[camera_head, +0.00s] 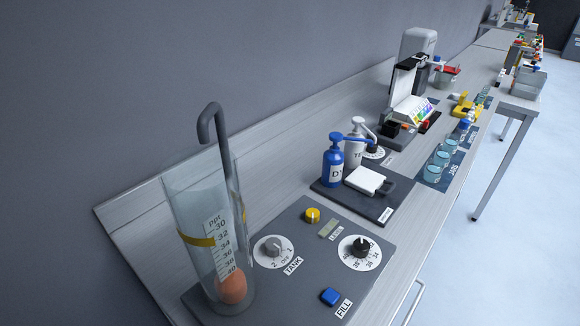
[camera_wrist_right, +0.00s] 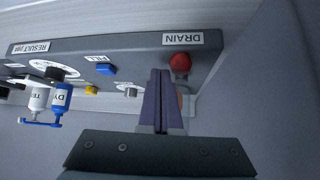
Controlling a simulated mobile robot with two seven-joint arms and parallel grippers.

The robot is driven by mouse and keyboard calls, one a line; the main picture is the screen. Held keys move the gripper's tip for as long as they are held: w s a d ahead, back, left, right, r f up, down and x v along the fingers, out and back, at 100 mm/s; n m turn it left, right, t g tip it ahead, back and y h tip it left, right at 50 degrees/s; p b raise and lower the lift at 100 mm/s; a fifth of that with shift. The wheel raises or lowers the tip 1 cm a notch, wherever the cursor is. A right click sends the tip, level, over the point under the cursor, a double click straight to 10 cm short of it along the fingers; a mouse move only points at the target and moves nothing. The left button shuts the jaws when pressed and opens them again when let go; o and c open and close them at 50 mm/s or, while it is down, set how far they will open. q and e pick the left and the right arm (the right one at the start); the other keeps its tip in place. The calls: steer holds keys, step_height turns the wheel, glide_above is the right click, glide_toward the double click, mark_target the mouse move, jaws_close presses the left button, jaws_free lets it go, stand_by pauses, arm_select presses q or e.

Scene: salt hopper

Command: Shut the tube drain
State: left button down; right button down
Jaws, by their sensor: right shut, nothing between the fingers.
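The clear tube (camera_head: 197,215) stands upright at the near left end of the panel in the head view. It has a yellow band, a numbered scale, and an orange-red ball (camera_head: 232,289) at its bottom. In the right wrist view, which is upside down, a red drain knob (camera_wrist_right: 180,64) sits on the panel's front face beside the DRAIN label (camera_wrist_right: 183,39). My right gripper (camera_wrist_right: 160,73) is shut and empty, its fingertips just left of the red knob. I cannot tell whether they touch it. My left gripper is not in view.
The panel (camera_head: 318,255) carries a grey TANK dial (camera_head: 273,249), a black dial (camera_head: 360,246), a yellow button (camera_head: 313,215) and a blue FILL button (camera_head: 330,296). A blue pump bottle (camera_head: 333,165) and a white one stand behind. The floor at right is clear.

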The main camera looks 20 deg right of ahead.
steer(key=p+v, duration=0.2)
steer(key=v, duration=0.6)
steer(key=shift+s+r, duration=0.2)
steer(key=shift+s, duration=0.05)
steer(key=shift+d, duration=0.1)
steer(key=s+d+r+g+h+p, duration=0.1)
steer(key=s+d+r+g+p, duration=0.1)
steer(key=r+p, duration=1)
steer(key=s+d+r+m+g+h+p, duration=0.1)
steer(key=r+p, duration=1.1)
steer(key=r, duration=1.4)
steer(key=shift+s+d+g+p, duration=0.3)
steer(key=shift+s+d+g, duration=0.15)
steer(key=shift+d+g, duration=0.45)
